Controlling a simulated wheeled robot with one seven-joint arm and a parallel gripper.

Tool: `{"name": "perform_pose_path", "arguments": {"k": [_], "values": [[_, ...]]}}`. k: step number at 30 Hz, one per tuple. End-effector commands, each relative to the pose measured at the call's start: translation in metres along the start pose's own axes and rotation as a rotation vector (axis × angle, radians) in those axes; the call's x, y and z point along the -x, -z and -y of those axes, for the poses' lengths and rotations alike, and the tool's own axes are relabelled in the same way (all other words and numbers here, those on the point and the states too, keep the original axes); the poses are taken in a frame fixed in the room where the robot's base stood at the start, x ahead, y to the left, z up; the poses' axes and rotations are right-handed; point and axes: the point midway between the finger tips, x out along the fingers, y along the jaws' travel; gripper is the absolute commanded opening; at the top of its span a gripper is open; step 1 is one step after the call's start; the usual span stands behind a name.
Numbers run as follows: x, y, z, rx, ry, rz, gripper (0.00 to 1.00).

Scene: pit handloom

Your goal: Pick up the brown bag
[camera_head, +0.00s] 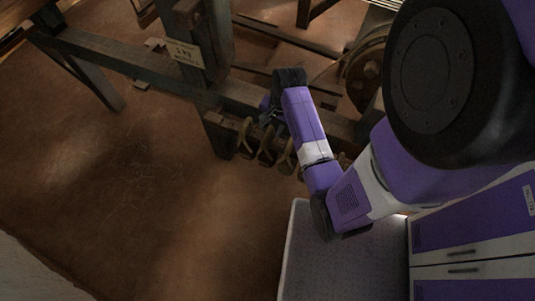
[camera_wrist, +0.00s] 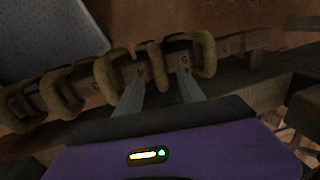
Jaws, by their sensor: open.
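No clear brown bag shows. Several brown loop-shaped things hang in a row on a wooden rail of the loom, such as the brown loop (camera_head: 245,130) in the head view; I cannot tell if any is the bag. In the wrist view one brown loop (camera_wrist: 156,66) lies roughly between my two pale fingertips, and another brown loop (camera_wrist: 207,52) is just right of them. My gripper (camera_wrist: 161,76) is open and points at the rail; contact cannot be told. In the head view my gripper (camera_head: 268,116) is small and dark above the row, partly hidden by the arm.
The numbered wooden rail (camera_wrist: 232,42) bears the loops. A round wooden wheel (camera_head: 368,72) is right of my gripper. Open brown floor (camera_head: 130,190) lies to the left.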

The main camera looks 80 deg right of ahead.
Motion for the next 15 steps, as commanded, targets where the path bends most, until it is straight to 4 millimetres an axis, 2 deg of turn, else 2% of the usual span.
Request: {"name": "perform_pose_path", "arguments": {"k": [8, 15], "values": [[-0.038, 0.001, 0.002, 0.000, -0.002, 0.001, 0.46], [-0.045, 0.001, 0.002, 0.001, 0.000, -0.001, 0.46]]}}
